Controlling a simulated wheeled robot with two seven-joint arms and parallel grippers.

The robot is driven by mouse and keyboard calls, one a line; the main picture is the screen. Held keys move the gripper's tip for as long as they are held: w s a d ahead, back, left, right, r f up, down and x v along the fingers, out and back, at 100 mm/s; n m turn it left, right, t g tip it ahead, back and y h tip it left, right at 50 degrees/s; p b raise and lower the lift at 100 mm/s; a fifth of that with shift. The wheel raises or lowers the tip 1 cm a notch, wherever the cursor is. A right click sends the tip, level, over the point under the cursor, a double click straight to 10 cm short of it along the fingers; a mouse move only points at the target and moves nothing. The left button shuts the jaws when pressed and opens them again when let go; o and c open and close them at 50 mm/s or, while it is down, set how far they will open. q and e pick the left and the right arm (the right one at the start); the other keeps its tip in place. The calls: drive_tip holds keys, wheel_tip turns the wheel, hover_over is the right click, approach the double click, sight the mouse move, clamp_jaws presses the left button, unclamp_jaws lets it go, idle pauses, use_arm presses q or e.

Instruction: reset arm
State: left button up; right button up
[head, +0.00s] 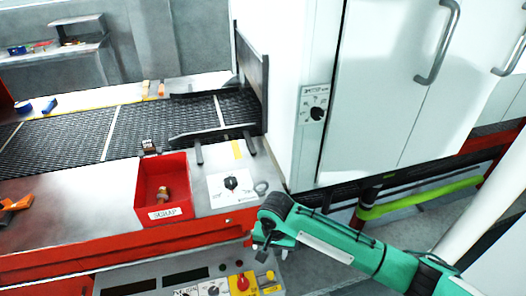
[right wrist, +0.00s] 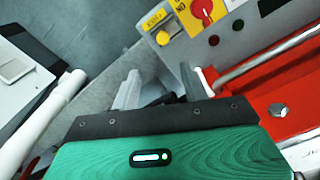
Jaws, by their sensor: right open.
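My right arm (head: 335,245) is teal and reaches in from the lower right in the head view. Its gripper (head: 264,250) hangs in front of the red front edge of the belt table, above the control panel. In the right wrist view, the fingers of the right gripper (right wrist: 158,88) stand apart with nothing held between them. My left gripper is in neither view.
A red scrap bin (head: 148,187) holding a small brass-coloured part stands on the table beside a dial plate (head: 231,185). The mesh belt (head: 70,140) runs behind. A white cabinet (head: 390,80) stands right. The control panel (head: 212,287) is below the gripper.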

drive_tip(key=s+a+n+t+y, duration=0.1)
drive_tip(key=s+a+n+y, duration=0.15)
drive_tip(key=s, duration=0.65)
drive_tip(key=s+d+r+n+t+h, duration=0.1)
drive_tip(key=s+d, duration=0.6)
drive_tip(key=d, duration=0.3)
drive_tip(key=s+d+r+n+t+h, duration=0.1)
drive_tip(key=s+d+n+t, duration=0.1)
drive_tip(key=s+d, duration=0.7)
wheel_tip(320, 180, down, 31)
drive_tip(key=w+g, duration=0.1)
drive_tip(key=g, duration=0.1)
drive_tip(key=s+d+f, duration=0.1)
drive_tip(key=s+f, duration=0.8)
drive_tip(key=f, duration=0.1)
drive_tip(key=s+d+f+g, duration=0.1)
drive_tip(key=s+d+f, duration=0.1)
drive_tip(key=s+f, duration=0.7)
drive_tip(key=shift+s+d+f, duration=0.3)
drive_tip(key=shift+s+f, duration=0.1)
drive_tip(key=shift+s, duration=0.2)
